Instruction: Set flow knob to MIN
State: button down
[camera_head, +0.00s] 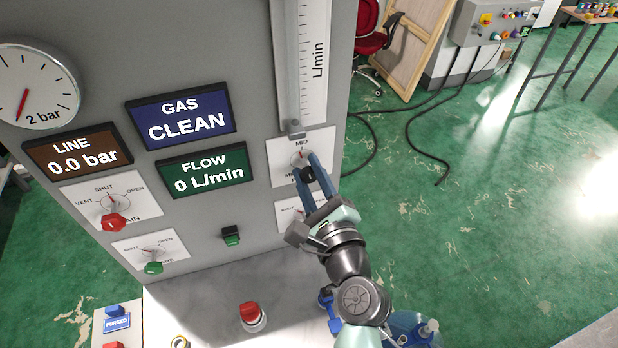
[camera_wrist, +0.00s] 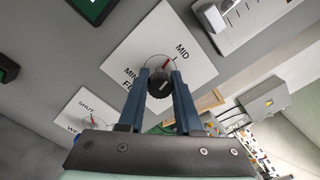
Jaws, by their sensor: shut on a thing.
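The black flow knob (camera_wrist: 159,88) sits on a white plate (camera_wrist: 190,42) marked MID and MIN. In the head view the knob (camera_head: 307,175) is partly covered by my gripper (camera_head: 313,166). In the wrist view the blue fingers of my gripper (camera_wrist: 160,82) stand on either side of the knob, closed on it. A short red line on the dial shows beside the knob, on the side towards MID. The knob's own pointing mark cannot be made out. The flow display (camera_head: 203,170) reads 0 L/min.
To the left are a red knob (camera_head: 114,223), a green knob (camera_head: 153,268) and a brown line display (camera_head: 78,148) reading 0.0 bar. A red button (camera_head: 250,314) stands on the ledge below. A flow tube (camera_head: 294,126) is above the knob.

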jog(key=n+b, duration=0.4)
jog(key=n, duration=0.3)
jog(key=shift+f+b, duration=0.2)
jog(key=shift+b, duration=0.2)
jog(key=n+b, duration=0.5)
jog(key=n, duration=0.1)
jog(key=shift+n, duration=0.4)
jog(key=n+b, duration=0.5)
jog(key=n, duration=0.2)
jog(key=n+b, duration=0.3)
jog(key=shift+n, duration=0.3)
jog(key=shift+r+n+b, duration=0.1)
jog(key=shift+n+b, duration=0.8)
jog(key=shift+n, duration=0.5)
jog(key=c, duration=0.6)
grip_release()
jog(key=shift+r, duration=0.1)
